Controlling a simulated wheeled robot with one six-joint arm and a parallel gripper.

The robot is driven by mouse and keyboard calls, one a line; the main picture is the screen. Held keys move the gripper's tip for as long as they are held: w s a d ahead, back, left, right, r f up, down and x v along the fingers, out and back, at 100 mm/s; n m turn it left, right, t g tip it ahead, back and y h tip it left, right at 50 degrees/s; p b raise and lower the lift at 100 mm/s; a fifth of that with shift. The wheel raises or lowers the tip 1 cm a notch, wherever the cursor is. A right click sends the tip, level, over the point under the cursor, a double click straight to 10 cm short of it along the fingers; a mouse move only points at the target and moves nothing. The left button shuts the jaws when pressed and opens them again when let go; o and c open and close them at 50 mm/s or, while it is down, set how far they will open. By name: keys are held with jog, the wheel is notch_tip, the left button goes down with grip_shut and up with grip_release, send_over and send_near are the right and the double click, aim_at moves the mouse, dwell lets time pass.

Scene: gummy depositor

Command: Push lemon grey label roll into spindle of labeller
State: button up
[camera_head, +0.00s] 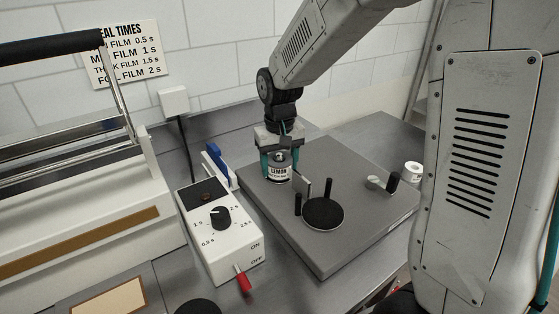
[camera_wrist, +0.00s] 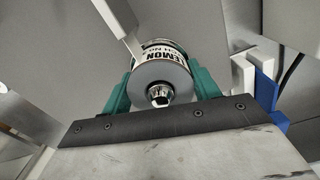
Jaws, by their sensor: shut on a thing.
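The lemon grey label roll (camera_head: 278,173) is a short cylinder with a white band reading LEMON, upright over the back left of the labeller (camera_head: 345,220), a flat dark grey plate. My gripper (camera_head: 279,163) points down, its teal fingers shut on the roll from both sides. In the wrist view the roll (camera_wrist: 150,73) shows its grey end face between the fingers (camera_wrist: 160,85). A shiny metal tip, seemingly the spindle (camera_wrist: 159,95), stands in the roll's core. The roll's underside is hidden, so I cannot tell whether it touches the plate.
A black disc (camera_head: 323,213) and several short posts stand on the plate near the roll. A white roll (camera_head: 412,170) stands at the right. Left are a dial box (camera_head: 219,232) with a red switch, a blue part (camera_head: 214,163) and a large sealer (camera_head: 70,225).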

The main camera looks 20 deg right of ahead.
jog(key=o, duration=1.5)
jog(key=shift+c, duration=0.2)
notch_tip(320, 180, up, 8)
jog(key=shift+f, duration=0.1)
jog(key=shift+s, duration=0.1)
jog(key=s+d+r, duration=0.1)
jog(key=s+r, duration=0.1)
jog(key=s, duration=1.1)
jog(key=s+d+r+t, duration=0.1)
jog(key=s+d+r, duration=0.1)
jog(key=s, duration=1.1)
jog(key=shift+s+r, duration=0.3)
